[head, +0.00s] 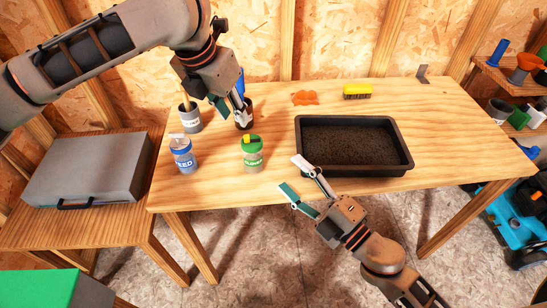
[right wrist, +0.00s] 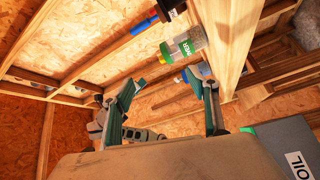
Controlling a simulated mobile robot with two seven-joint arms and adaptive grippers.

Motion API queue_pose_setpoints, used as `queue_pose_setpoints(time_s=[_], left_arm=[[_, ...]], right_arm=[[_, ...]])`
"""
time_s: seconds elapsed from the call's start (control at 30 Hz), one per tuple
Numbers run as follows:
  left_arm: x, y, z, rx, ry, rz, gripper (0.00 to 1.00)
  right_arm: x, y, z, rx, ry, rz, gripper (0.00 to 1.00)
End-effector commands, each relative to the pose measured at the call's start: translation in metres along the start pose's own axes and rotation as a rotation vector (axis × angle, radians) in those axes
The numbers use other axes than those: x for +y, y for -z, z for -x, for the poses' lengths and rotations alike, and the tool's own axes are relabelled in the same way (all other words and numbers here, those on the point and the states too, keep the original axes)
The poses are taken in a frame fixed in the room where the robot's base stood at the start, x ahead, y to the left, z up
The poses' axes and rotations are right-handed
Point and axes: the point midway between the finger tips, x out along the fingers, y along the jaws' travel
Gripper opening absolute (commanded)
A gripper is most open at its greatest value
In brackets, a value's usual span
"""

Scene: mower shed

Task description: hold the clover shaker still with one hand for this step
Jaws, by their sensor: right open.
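The clover shaker (head: 252,157), a clear jar with a green lid and green label, stands upright on the table left of the black tray. It also shows in the right wrist view (right wrist: 188,43), beyond the fingers. My right gripper (head: 292,176) is open and empty at the table's front edge, right of the shaker and apart from it. Its two fingers show spread in the right wrist view (right wrist: 168,95). My left gripper (head: 231,106) is behind and left of the shaker, beside a dark cup (head: 244,123). Its fingers look apart, with nothing clearly between them.
A blue-labelled seed shaker (head: 185,160) and a grey cup (head: 190,124) with a wooden stick stand at the left. The black tray (head: 356,172) of soil is at the right. An orange item (head: 305,97) and yellow brush (head: 357,91) lie behind.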

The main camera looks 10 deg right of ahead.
Motion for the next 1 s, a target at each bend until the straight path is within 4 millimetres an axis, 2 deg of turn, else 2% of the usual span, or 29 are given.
queue_pose_setpoints(time_s=[0.07, 0.2, 0.33, 0.47, 0.67, 0.8, 1.0], left_arm=[[0.000, 0.000, 0.000, 0.000, 0.000, 0.000, 0.28], [0.000, 0.000, 0.000, 0.000, 0.000, 0.000, 0.28], [0.000, 0.000, 0.000, 0.000, 0.000, 0.000, 0.28], [0.000, 0.000, 0.000, 0.000, 0.000, 0.000, 0.28], [0.000, 0.000, 0.000, 0.000, 0.000, 0.000, 0.28], [0.000, 0.000, 0.000, 0.000, 0.000, 0.000, 0.28], [0.000, 0.000, 0.000, 0.000, 0.000, 0.000, 0.28]], right_arm=[[0.007, 0.016, -0.012, 0.078, 0.001, 0.142, 0.59], [0.009, 0.041, -0.028, 0.202, 0.016, 0.388, 0.59], [0.003, 0.057, -0.039, 0.305, 0.040, 0.620, 0.59], [-0.006, 0.063, -0.048, 0.392, 0.075, 0.857, 0.59], [-0.021, 0.052, -0.060, 0.489, 0.153, 1.223, 0.59], [-0.026, 0.030, -0.070, 0.523, 0.220, 1.468, 0.59], [-0.023, -0.002, -0.081, 0.528, 0.306, 1.725, 0.59]])
